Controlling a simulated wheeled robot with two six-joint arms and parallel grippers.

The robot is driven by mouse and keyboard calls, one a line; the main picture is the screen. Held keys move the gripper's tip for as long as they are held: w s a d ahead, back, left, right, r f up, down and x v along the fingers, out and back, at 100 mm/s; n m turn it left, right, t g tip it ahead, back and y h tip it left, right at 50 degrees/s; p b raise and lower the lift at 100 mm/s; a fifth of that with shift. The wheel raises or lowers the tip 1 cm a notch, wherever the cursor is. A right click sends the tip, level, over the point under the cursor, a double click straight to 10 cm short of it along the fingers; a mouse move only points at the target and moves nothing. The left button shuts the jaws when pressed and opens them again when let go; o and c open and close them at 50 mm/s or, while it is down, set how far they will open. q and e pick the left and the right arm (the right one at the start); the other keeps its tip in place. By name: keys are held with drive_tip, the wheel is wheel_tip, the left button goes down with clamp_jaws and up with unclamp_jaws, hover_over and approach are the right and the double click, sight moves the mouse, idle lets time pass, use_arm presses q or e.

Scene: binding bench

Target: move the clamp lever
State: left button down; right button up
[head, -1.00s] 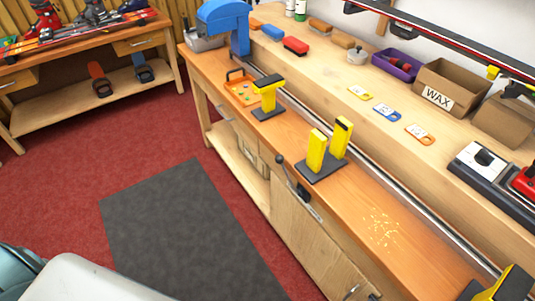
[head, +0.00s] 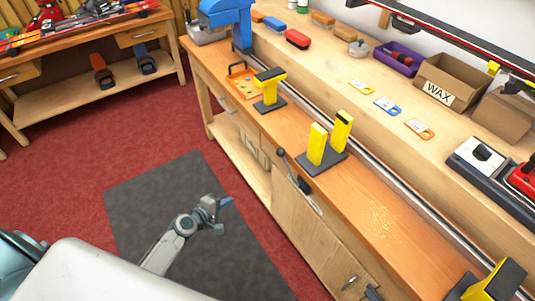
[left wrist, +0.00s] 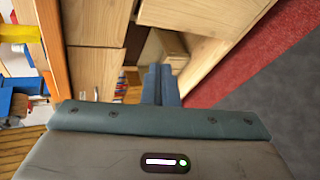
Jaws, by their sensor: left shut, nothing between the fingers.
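The clamp lever (head: 291,168) is a dark bar with a round black knob, on the front edge of the bench below the middle clamp (head: 322,160). That clamp has two yellow uprights on a dark base. My left gripper (head: 226,202) is over the dark floor mat, in front of the bench and apart from the lever. Its blue-grey fingers (left wrist: 161,84) are together with nothing between them in the left wrist view. The lever cannot be made out in the left wrist view. My right gripper is out of view.
The wooden bench (head: 365,225) runs diagonally, with cabinet doors below. Another yellow clamp (head: 268,88) stands farther back and one more (head: 495,284) at the lower right. An orange tray (head: 243,84) lies near the far end. The floor mat (head: 150,200) is otherwise clear.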

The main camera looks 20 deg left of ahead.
use_arm(q)
drive_tip(key=w+d+r+n+t+h, duration=0.1)
drive_tip(key=w+r, duration=0.1)
drive_tip(key=r, duration=0.5)
drive_tip(key=w+d+r+n+t+h, duration=0.1)
drive_tip(key=d+r+n+t, duration=0.1)
drive_tip(key=r, duration=0.6)
drive_tip(key=shift+w+h, duration=0.35)
drive_tip(key=shift+h, duration=0.05)
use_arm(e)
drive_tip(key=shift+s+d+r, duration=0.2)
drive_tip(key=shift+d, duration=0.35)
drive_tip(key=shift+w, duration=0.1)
